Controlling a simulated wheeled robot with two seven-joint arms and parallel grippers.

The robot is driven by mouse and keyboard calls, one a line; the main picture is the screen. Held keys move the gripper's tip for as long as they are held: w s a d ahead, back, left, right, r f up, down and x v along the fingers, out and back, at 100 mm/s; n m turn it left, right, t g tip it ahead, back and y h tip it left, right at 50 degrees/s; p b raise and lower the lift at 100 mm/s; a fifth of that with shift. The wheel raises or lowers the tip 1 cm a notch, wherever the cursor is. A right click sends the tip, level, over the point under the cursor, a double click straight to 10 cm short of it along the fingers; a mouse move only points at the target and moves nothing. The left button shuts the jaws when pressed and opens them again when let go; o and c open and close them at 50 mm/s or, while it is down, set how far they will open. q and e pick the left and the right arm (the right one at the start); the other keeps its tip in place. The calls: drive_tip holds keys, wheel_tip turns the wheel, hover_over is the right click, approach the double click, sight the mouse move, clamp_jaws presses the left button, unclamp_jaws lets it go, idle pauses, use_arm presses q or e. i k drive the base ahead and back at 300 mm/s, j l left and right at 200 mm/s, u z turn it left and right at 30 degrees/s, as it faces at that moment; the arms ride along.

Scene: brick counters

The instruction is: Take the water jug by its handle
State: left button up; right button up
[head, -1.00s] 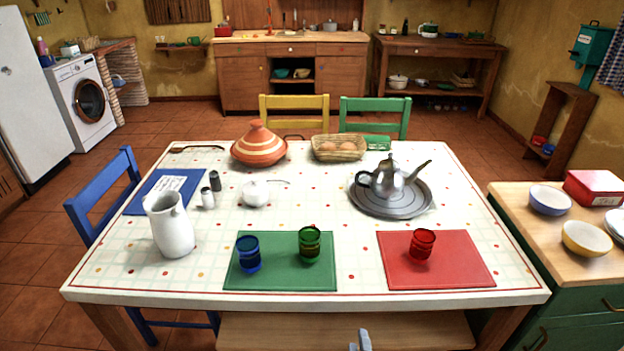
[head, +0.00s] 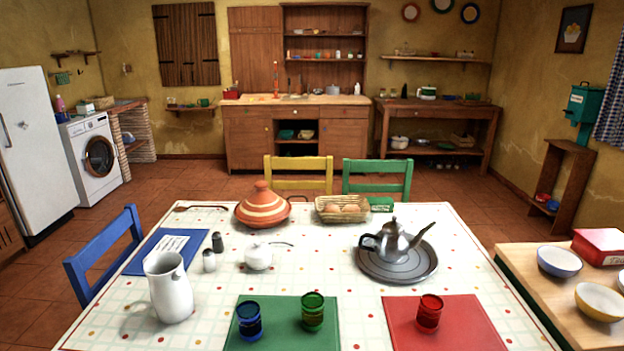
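A white water jug (head: 169,288) stands upright at the front left of the table, with its spout toward the upper right. Its handle (head: 137,318) is hard to make out; a faint loop shape shows at the jug's left side, and I cannot tell whether it is handle or shadow. Nothing touches the jug. Neither of my grippers is in the head view.
The table (head: 300,225) also bears a blue glass (head: 249,321), a green glass (head: 312,312), a red glass (head: 429,312), a teapot (head: 394,242) on a tray, shakers (head: 209,260), a sugar bowl (head: 258,256) and a tagine (head: 263,207). A blue chair (head: 105,255) stands at the left.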

sight(172, 295)
drive_tip(key=i+j, duration=0.1)
drive_tip(key=j, duration=0.35)
drive_tip(key=i+j, duration=0.15)
drive_tip(key=j, duration=0.3)
drive_tip(key=i+j, duration=0.1)
drive_tip(key=j, duration=0.35)
